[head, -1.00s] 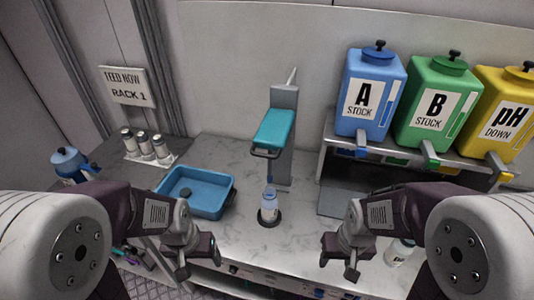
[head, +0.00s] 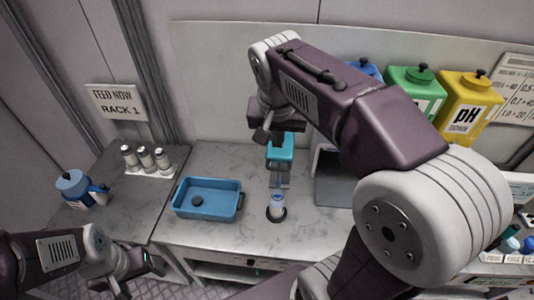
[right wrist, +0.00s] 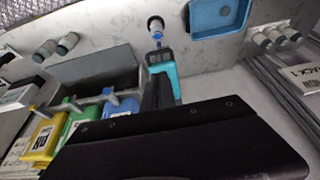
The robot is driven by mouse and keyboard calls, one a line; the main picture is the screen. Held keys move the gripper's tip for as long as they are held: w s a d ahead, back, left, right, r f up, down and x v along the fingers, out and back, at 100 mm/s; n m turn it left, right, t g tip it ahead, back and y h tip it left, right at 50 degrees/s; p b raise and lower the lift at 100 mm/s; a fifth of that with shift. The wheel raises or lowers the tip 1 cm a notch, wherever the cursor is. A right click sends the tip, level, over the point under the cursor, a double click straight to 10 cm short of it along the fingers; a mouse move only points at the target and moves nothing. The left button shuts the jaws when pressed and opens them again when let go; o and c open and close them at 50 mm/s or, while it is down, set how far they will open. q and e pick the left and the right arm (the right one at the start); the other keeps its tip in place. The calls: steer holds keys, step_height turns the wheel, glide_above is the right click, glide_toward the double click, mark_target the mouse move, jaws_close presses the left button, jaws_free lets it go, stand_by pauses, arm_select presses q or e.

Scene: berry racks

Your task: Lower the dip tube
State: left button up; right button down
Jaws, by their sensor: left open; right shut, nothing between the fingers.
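The teal head (head: 281,150) of the dosing stand shows below my right gripper, its upper part hidden by it. A thin dip tube hangs from the head over a small clear bottle (head: 277,203) on a dark round base. In the right wrist view the teal head (right wrist: 163,72) and the bottle (right wrist: 155,26) line up, the tube's tip near the bottle's mouth; I cannot tell how deep it reaches. My right gripper (head: 275,132) is shut and empty, above the teal head; contact is unclear. My left gripper (head: 136,272) is open and empty, low at the left.
A blue tray (head: 208,210) lies left of the bottle. Several capped vials (head: 146,158) and a blue-topped jug (head: 77,188) stand further left. Green (head: 410,90) and yellow (head: 468,105) stock tanks stand at the right, partly behind my right arm. The counter around the bottle is clear.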

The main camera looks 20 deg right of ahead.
steer(key=p, duration=0.2)
glide_toward(277, 169)
steer(key=x, duration=0.6)
steer(key=shift+w+d+f, duration=0.2)
steer(key=shift+d+f, duration=0.05)
steer(key=shift+f, duration=0.1)
steer(key=shift+f+b, duration=0.2)
steer(key=shift+b, duration=0.1)
step_height(277, 169, down, 17)
steer(key=b, duration=1.5)
steer(key=shift+r+b, duration=0.2)
steer(key=shift+b, duration=0.2)
steer(key=shift+s+a, duration=0.1)
steer(key=shift+s, duration=0.05)
